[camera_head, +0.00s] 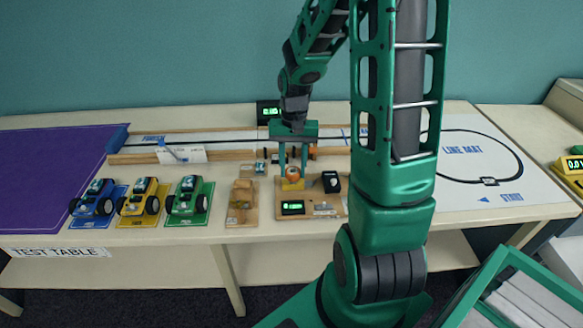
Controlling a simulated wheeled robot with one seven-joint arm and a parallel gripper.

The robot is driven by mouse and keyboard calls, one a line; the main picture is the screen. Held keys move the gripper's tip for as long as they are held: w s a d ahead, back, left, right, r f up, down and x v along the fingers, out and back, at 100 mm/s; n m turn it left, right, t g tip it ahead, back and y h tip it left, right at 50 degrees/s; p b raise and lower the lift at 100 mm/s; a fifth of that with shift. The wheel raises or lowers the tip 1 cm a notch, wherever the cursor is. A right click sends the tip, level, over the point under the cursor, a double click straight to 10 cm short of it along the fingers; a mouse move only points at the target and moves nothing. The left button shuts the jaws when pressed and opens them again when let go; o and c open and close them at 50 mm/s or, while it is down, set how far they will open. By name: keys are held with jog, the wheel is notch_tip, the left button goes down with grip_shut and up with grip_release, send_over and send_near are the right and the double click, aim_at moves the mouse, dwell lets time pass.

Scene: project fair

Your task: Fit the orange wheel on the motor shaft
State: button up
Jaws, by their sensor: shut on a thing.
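My gripper (293,168) points down over a wooden test board (325,201) near the middle of the table. It is shut on the orange wheel (293,173), which sits between the fingertips. A yellow block (291,185), which looks like the motor, is directly below the wheel on the board. The shaft is hidden, and I cannot tell whether the wheel is around it or just above it.
A black switch-like part (331,182) and a green-lit display (293,207) are on the board. A wooden block (242,202) and blue, yellow and green cars (187,198) stand to the left. A line mat (485,165) lies right.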

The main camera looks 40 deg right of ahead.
jog(key=shift+f, duration=0.6)
dwell(0.7)
dwell(0.3)
jog(key=o, duration=1.5)
jog(key=shift+r, duration=0.1)
jog(key=shift+r, duration=3.8)
